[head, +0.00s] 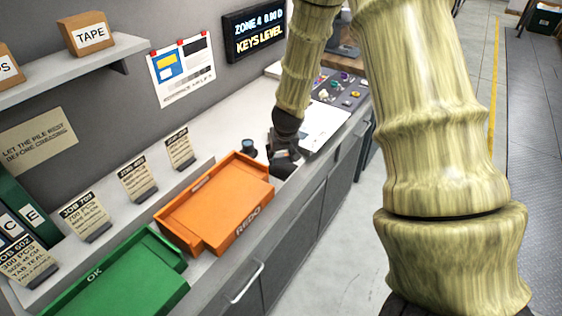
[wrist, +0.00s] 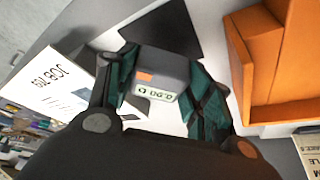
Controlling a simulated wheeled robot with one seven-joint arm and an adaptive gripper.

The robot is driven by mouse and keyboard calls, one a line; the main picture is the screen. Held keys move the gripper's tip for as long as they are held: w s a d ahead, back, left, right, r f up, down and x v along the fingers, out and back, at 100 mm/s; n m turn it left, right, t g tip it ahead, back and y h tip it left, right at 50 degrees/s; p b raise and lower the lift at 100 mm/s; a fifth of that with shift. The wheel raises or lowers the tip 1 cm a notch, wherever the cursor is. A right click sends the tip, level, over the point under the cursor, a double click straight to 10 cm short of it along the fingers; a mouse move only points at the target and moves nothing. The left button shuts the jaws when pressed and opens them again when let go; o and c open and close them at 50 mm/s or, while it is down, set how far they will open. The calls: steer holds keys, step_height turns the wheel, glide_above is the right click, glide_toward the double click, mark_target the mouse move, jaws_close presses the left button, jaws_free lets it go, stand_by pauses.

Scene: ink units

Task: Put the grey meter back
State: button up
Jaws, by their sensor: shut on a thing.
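The grey meter (wrist: 163,72) shows in the wrist view with a small lit display and an orange patch. My gripper (wrist: 160,84) is shut on it, with a teal-lined finger on each side. A black flat square (wrist: 170,28) lies on the white counter just beyond the meter; whether the meter touches the counter or the square is unclear. In the head view my gripper (head: 284,160) is low over the counter, between the orange tray and a white sheet, and mostly hides the meter.
The orange REDO tray (head: 225,205) is close beside my gripper; its wall also shows in the wrist view (wrist: 262,100). A small dark round object (head: 248,147) stands behind. The green OK tray (head: 120,280) is nearer.

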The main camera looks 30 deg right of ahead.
mark_target(282, 161)
step_height(282, 161, down, 3)
steer(key=shift+s+d+r, duration=0.1)
steer(key=shift+f+p, duration=0.3)
steer(key=shift+r, duration=0.1)
steer(key=shift+f, duration=0.25)
steer(key=o, duration=1.1)
steer(key=shift+c, duration=0.2)
steer(key=shift+r, duration=0.1)
steer(key=shift+r, duration=0.2)
steer(key=b+v, duration=0.2)
steer(key=v, duration=0.9)
steer(key=shift+s+r, duration=0.2)
steer(key=shift+r, duration=0.15)
